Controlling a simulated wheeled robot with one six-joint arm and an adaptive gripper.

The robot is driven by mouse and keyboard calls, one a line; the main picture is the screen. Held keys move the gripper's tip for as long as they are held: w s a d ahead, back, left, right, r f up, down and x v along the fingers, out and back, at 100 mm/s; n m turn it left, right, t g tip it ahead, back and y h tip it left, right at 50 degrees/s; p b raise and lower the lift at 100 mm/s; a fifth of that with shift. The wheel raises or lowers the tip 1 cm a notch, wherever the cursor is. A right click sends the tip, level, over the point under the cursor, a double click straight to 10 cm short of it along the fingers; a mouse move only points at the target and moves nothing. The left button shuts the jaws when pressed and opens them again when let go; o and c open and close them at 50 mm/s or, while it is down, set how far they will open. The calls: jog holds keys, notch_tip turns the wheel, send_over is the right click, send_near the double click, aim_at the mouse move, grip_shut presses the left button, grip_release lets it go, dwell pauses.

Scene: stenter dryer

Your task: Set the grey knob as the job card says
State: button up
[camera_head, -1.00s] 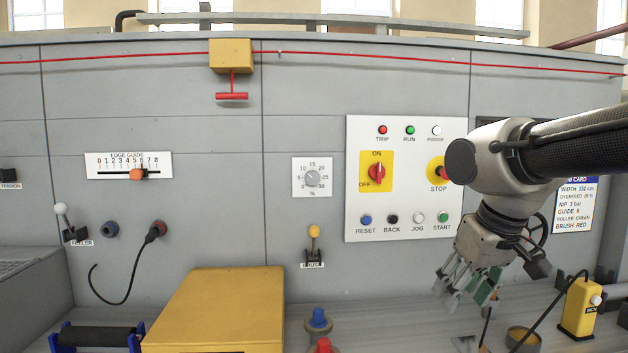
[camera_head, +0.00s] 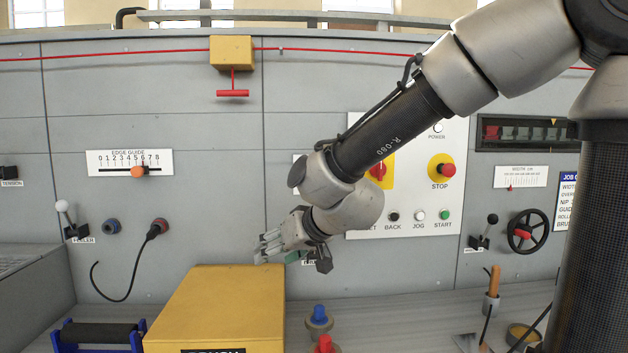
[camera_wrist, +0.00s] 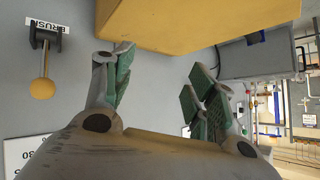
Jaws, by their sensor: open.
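The grey knob is hidden behind my arm in the head view; only a sliver of its white dial plate (camera_head: 296,165) shows. A corner of that plate, marked 30, shows at the lower left of the wrist view (camera_wrist: 25,158). The job card (camera_head: 567,205) at the right is partly covered by my arm; earlier it read overfeed 20 %. My gripper (camera_head: 268,248) is open and empty, pointing left, below and left of the dial plate. Its green-padded fingers stand apart in the wrist view (camera_wrist: 160,80).
The yellow-knobbed brush lever (camera_wrist: 42,88) is close beside my gripper. A yellow box (camera_head: 220,305) stands just below it. Blue (camera_head: 319,316) and red (camera_head: 324,344) knobs rise from the ledge. The switch panel (camera_head: 400,225) is partly behind my arm.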

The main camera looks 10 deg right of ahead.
jog(key=w+a+r+m+t, duration=0.1)
jog(key=w+r+t, duration=0.15)
jog(key=w, duration=0.25)
jog(key=w+d+r+m+t+h, duration=0.3)
jog(key=d+r+m+t+h, duration=0.25)
jog(key=d+r+h, duration=0.5)
jog(key=w+d+n, duration=0.1)
jog(key=w+d, duration=0.1)
jog(key=w, duration=0.6)
jog(key=shift+d+f+t+y, duration=0.25)
jog(key=shift+t+y, duration=0.1)
jog(key=shift+t, duration=0.05)
jog(key=c, duration=1)
